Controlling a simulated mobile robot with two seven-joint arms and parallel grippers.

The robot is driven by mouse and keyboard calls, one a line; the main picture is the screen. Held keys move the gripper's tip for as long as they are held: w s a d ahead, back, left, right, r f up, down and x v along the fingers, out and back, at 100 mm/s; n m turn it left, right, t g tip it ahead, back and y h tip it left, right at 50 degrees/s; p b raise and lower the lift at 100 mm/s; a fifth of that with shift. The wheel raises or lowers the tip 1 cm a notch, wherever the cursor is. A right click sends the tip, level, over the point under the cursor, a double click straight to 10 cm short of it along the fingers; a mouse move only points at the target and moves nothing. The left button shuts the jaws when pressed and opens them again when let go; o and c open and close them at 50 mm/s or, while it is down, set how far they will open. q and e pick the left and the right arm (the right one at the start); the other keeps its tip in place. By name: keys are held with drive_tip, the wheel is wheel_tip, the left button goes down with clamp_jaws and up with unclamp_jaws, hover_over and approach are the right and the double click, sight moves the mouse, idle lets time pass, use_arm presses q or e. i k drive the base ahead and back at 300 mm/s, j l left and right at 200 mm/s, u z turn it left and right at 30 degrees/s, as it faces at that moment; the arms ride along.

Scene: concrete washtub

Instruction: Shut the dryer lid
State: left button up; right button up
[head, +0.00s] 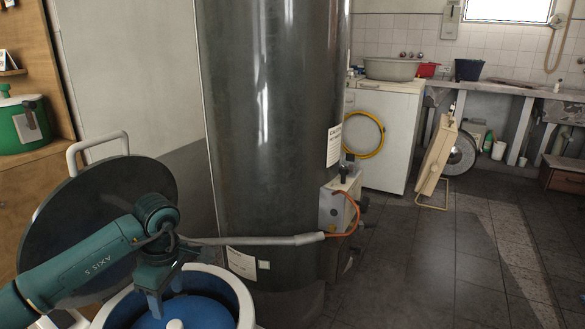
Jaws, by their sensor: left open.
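The dryer (240,300) is at the bottom left in the head view, with a white round rim and a blue inside. Its lid (95,205), a dark round disc, stands open, tilted up behind my left arm. A white tubular handle (97,140) shows above the lid's top edge. My left gripper (165,292) is open and points down over the dryer's opening, in front of the lid. I cannot tell if it touches anything. My arm hides the lower part of the lid and any hinge. My right gripper is not in view.
A large dark metal cylinder (270,120) stands close behind the dryer. A grey pipe (255,240) and a control box (338,205) are beside it. A green container (22,125) sits on a wooden shelf at left. The tiled floor (430,270) at right is clear.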

sight(94, 196)
drive_tip(key=k, duration=0.95)
